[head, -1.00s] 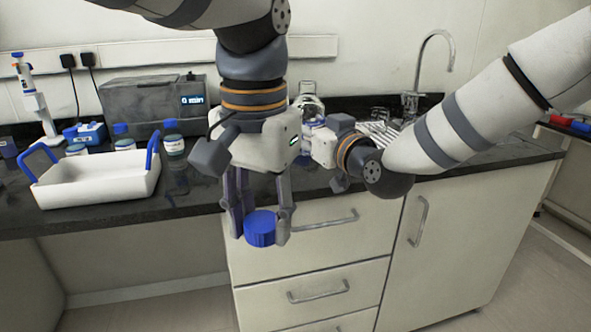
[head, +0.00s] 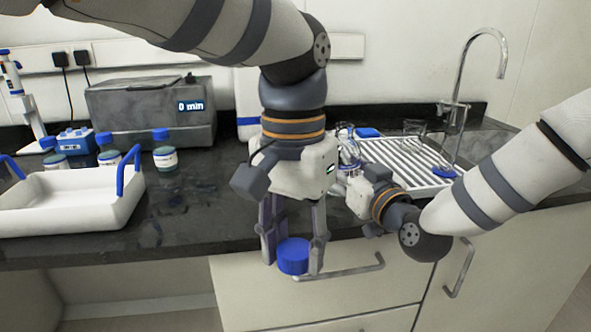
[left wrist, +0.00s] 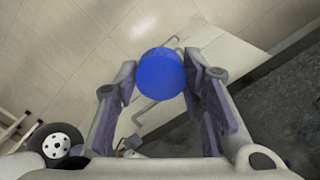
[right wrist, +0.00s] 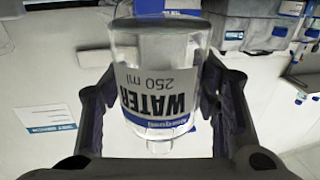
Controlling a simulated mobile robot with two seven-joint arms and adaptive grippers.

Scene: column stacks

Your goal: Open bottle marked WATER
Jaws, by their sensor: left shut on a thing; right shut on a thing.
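My left gripper (head: 292,252) points down and is shut on a blue screw cap (head: 293,257), held in front of the bench edge above the drawers. The cap also shows between the fingers in the left wrist view (left wrist: 161,74). My right gripper (right wrist: 160,110) is shut on a clear bottle (right wrist: 165,50) labelled WATER, 250 ml. The bottle appears upside down in that wrist view, and its neck (right wrist: 160,146) looks bare and clear. The cap and bottle are apart. In the head view the right fingers are largely hidden behind the left gripper.
A white tray with blue handles (head: 75,205) stands on the dark bench at left. Behind it are several blue-capped bottles (head: 165,158) and a grey device (head: 140,112) reading 0 min. A drying rack (head: 410,160) and tap (head: 460,100) are at right.

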